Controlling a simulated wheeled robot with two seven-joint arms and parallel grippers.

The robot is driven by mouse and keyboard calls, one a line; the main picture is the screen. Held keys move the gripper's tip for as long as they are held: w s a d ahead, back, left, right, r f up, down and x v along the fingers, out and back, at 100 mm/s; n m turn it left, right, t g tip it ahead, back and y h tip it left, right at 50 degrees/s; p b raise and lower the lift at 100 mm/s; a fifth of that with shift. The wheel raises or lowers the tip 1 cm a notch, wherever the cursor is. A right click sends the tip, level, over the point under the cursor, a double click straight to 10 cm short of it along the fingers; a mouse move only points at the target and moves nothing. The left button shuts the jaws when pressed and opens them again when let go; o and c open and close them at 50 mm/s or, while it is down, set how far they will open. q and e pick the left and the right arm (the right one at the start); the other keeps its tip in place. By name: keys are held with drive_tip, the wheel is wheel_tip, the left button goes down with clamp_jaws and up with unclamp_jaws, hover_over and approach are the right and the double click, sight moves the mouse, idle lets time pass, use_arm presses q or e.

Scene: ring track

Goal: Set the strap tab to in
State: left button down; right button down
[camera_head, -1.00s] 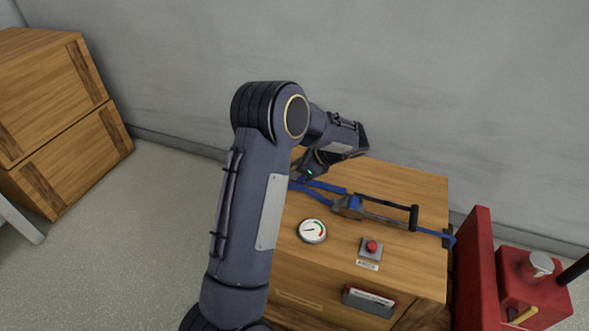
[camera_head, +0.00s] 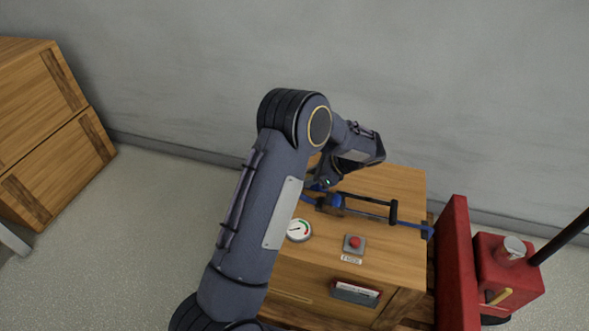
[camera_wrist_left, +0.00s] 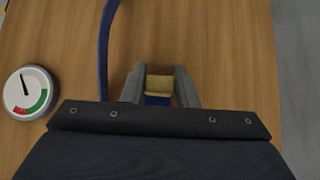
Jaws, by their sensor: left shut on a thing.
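A blue strap (camera_head: 412,226) runs across the top of a wooden crate (camera_head: 400,183) through a dark ratchet with a long handle (camera_head: 368,208). My left gripper (camera_wrist_left: 159,80) is over the crate top, at the strap's left part. In the left wrist view its two grey fingers are closed on a small tan-yellow tab (camera_wrist_left: 159,84), with a piece of blue strap (camera_wrist_left: 157,100) just below it. In the head view my left arm hides the gripper's fingertips and the tab. My right gripper is not in view.
A round gauge (camera_head: 299,230) and a red button (camera_head: 355,242) sit on the crate top near its front edge. A red machine (camera_head: 507,268) stands to the right. Stacked wooden crates (camera_head: 45,130) stand at the left, and a grey wall is behind.

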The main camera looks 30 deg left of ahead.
use_arm(q)
drive_tip(key=shift+w+d, duration=0.1)
drive_tip(key=shift+d, duration=0.1)
drive_tip(key=c, duration=1.1)
unclamp_jaws()
drive_tip(key=shift+r, duration=0.1)
drive_tip(key=p+v, duration=0.2)
drive_tip(key=v, duration=0.5)
drive_tip(key=shift+w+d+r, duration=0.1)
drive_tip(key=shift+d+r, duration=0.1)
drive_tip(key=shift+d, duration=0.1)
drive_tip(key=s+a+r+n+h, duration=0.2)
drive_tip(key=s+r+n+h, duration=0.2)
drive_tip(key=s+r, duration=0.3)
drive_tip(key=s+d+r+n+t+h, duration=0.2)
drive_tip(key=s+d+n+t+h, duration=0.15)
drive_tip(key=s, duration=0.45)
drive_tip(key=s+d+r+n+t+h+p, duration=0.1)
drive_tip(key=s+d+r+n+t+h, duration=0.1)
drive_tip(key=s+n, duration=0.4)
drive_tip(key=s+d+r+n+t+h, duration=0.2)
drive_tip(key=s+d+n+t+h, duration=0.1)
drive_tip(key=s, duration=0.6)
drive_tip(key=shift+m, duration=0.25)
wheel_tip(320, 180, up, 26)
drive_tip(key=p, duration=2.6)
drive_tip(key=shift+a+r, duration=0.1)
drive_tip(key=shift+r, duration=0.1)
